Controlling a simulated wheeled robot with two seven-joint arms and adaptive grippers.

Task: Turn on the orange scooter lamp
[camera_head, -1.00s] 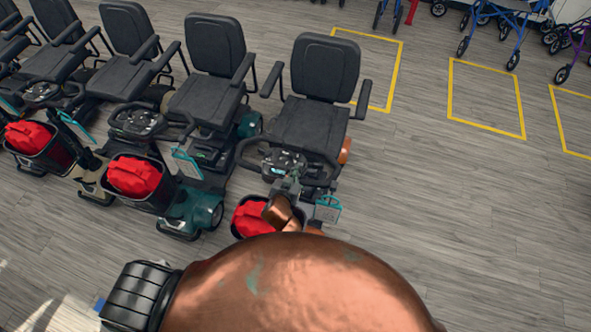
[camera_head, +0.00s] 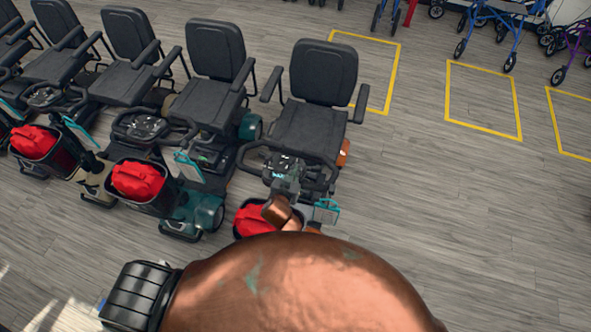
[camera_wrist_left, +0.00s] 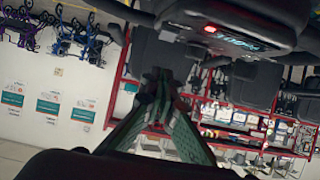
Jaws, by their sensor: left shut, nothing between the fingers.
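The orange scooter (camera_head: 343,152) stands at the right end of the scooter row, with a black seat and an orange body part showing behind it. Its dark console with handlebar (camera_head: 282,160) is partly covered by my left gripper (camera_head: 286,176), which is at its front side. In the left wrist view, the gripper's green fingers (camera_wrist_left: 160,82) come together and hold nothing. A dark console with a red light and a lit display (camera_wrist_left: 240,38) is just above and right of them. I cannot tell whether they touch it. The lamp is not clearly seen. My right gripper is out of view.
A basket with a red bag (camera_head: 253,219) sits beside my copper-coloured arm. A teal scooter (camera_head: 208,208) stands close on the left. Yellow floor outlines (camera_head: 484,98) and walkers (camera_head: 490,25) are at the back right.

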